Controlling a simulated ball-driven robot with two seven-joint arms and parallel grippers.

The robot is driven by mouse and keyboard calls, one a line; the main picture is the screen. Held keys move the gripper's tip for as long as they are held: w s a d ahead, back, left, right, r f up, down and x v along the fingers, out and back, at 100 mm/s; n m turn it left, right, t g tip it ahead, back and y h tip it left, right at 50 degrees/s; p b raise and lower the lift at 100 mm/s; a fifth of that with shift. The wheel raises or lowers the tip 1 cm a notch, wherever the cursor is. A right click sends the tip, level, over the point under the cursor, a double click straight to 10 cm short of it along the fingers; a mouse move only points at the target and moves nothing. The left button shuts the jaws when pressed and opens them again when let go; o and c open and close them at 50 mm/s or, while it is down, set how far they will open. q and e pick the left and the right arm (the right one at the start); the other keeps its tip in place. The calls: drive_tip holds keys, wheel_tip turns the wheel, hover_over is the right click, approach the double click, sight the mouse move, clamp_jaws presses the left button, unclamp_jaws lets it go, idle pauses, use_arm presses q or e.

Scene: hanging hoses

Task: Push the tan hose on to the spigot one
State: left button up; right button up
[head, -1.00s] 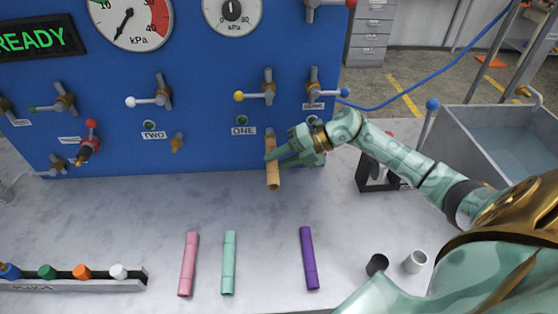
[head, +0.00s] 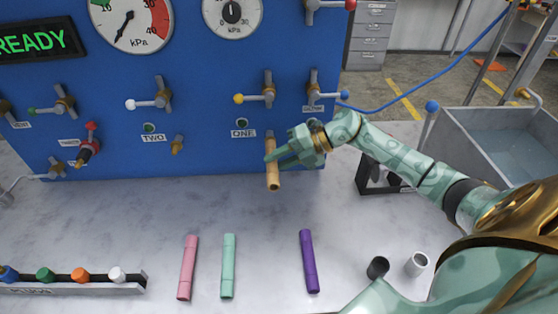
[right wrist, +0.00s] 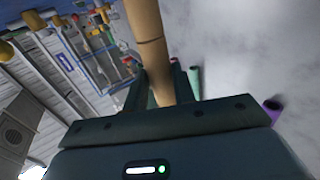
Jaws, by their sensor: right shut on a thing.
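The tan hose (head: 273,176) is a short tube in front of the blue panel, with its far end at the panel just right of the ONE label (head: 243,133) and its near end pointing towards me. My right gripper (head: 274,158) is shut on the hose from the right. In the right wrist view the hose (right wrist: 147,30) runs up between the two fingers (right wrist: 157,92). Spigot one is hidden behind the hose's far end, so I cannot tell how far the hose sits on it. My left gripper is not in view.
Pink (head: 187,268), mint (head: 228,266) and purple (head: 309,262) hoses lie on the marble bench. A bare spigot (head: 177,145) is near the TWO label. A yellow-knobbed valve (head: 256,97) is above the tan hose. A rack of coloured caps (head: 80,285) is front left, a grey sink (head: 500,140) right.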

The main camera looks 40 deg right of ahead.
drive_tip(key=shift+w+d+r, duration=0.1)
drive_tip(key=shift+d, duration=0.05)
drive_tip(key=o, duration=0.8)
drive_tip(key=shift+c, duration=0.2)
drive_tip(key=o, duration=0.3)
drive_tip(key=shift+w, duration=0.15)
drive_tip(key=p+v, duration=0.1)
drive_tip(key=v, duration=1.5)
drive_tip(key=shift+d, duration=0.1)
